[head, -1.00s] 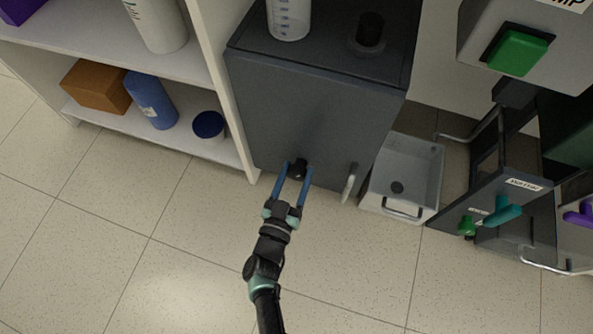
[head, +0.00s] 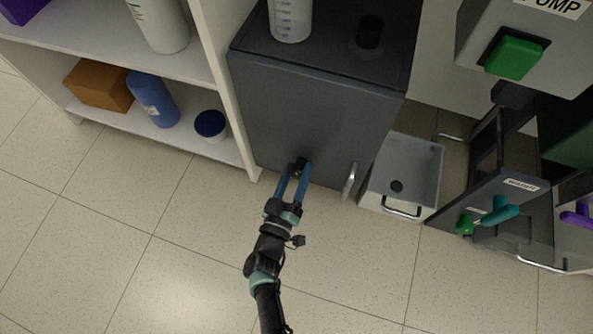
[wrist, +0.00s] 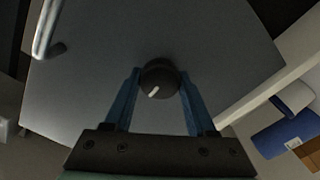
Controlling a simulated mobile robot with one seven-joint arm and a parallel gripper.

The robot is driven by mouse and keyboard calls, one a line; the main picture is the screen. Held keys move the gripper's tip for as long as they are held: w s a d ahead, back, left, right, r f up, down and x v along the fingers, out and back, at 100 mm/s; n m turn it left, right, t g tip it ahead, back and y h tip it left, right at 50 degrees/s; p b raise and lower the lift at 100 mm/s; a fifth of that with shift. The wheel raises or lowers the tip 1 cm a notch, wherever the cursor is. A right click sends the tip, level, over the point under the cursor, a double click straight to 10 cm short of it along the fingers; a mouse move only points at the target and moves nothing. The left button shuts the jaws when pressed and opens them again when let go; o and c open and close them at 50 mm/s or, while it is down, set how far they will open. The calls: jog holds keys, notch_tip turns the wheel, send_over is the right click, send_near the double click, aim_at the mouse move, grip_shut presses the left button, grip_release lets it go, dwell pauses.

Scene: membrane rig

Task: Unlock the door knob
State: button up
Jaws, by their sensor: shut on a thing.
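The door knob is a small round black knob (head: 300,164) on the front of a dark grey cabinet (head: 300,110). In the wrist view the knob (wrist: 159,78) shows a white mark that slants toward the lower left. My gripper (head: 295,170) reaches up to the cabinet door, and its two blue fingers are shut on the knob, one on each side. In the wrist view my gripper (wrist: 158,88) has its fingertips against the knob's sides. A metal handle (head: 349,180) is on the door to the right of the knob.
White shelves (head: 150,138) with an orange-brown box, a blue bottle and a blue-lidded jar stand at the left. A grey bin (head: 412,165) and a rig with teal (head: 500,211) and green valve handles stand at the right. Floor in front is clear.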

dwell(0.3)
jog(key=o, duration=1.4)
jog(key=shift+c, duration=0.2)
jog(key=shift+s, duration=0.1)
jog(key=p+v, duration=0.3)
jog(key=v, duration=0.9)
jog(key=shift+s, duration=0.4)
jog(key=shift+a, duration=0.15)
